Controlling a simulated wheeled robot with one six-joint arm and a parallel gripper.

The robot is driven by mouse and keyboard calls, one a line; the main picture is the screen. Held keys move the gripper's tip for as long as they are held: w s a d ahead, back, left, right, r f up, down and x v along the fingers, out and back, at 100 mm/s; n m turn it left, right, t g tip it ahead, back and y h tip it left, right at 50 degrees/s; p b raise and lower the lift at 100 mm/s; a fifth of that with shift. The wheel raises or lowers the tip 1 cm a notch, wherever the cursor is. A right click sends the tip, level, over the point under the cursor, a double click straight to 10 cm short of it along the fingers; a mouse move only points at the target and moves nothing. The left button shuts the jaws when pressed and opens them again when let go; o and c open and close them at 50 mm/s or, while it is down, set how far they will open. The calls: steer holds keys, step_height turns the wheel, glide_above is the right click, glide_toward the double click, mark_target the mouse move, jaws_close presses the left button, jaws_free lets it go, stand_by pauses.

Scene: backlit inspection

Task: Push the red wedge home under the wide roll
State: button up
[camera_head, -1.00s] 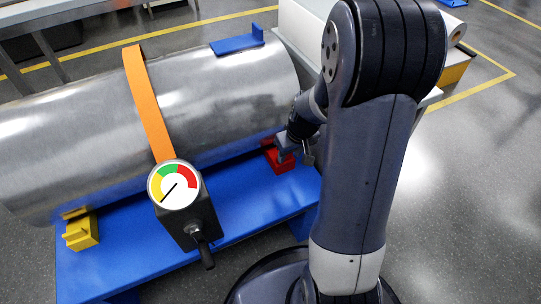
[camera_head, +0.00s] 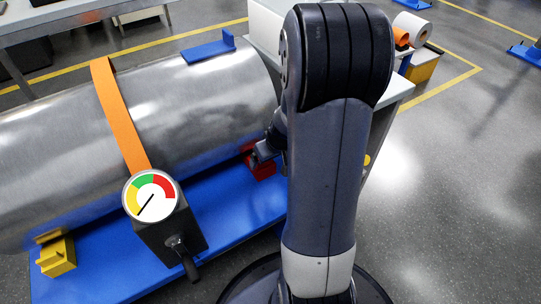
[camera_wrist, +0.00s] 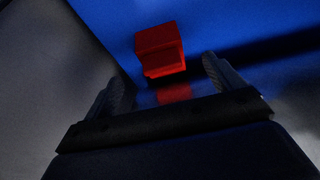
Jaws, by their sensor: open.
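The wide roll (camera_head: 200,105) is a large silver cylinder lying on a blue stand (camera_head: 215,200), with an orange strap (camera_head: 120,115) over it. The red wedge (camera_head: 262,168) sits on the stand at the roll's right end, partly covered by my gripper in the head view. In the wrist view the red wedge (camera_wrist: 160,48) lies ahead of my gripper (camera_wrist: 165,82), roughly between the lines of the two fingers. The fingers are apart with nothing between them. I cannot tell how far under the roll the wedge reaches, or whether the gripper touches it.
A yellow wedge (camera_head: 56,258) sits at the roll's left end. A gauge (camera_head: 151,196) with a dark handled box stands at the front of the stand. Open grey floor (camera_head: 440,200) lies to the right.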

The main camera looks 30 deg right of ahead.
mark_target(264, 166)
steer(key=b+x, duration=0.3)
steer(key=x, duration=0.6)
steer(key=shift+f, duration=0.1)
steer(key=shift+c, duration=0.6)
steer(key=c, duration=1.1)
steer(key=shift+c, duration=0.2)
steer(key=shift+w, duration=1.05)
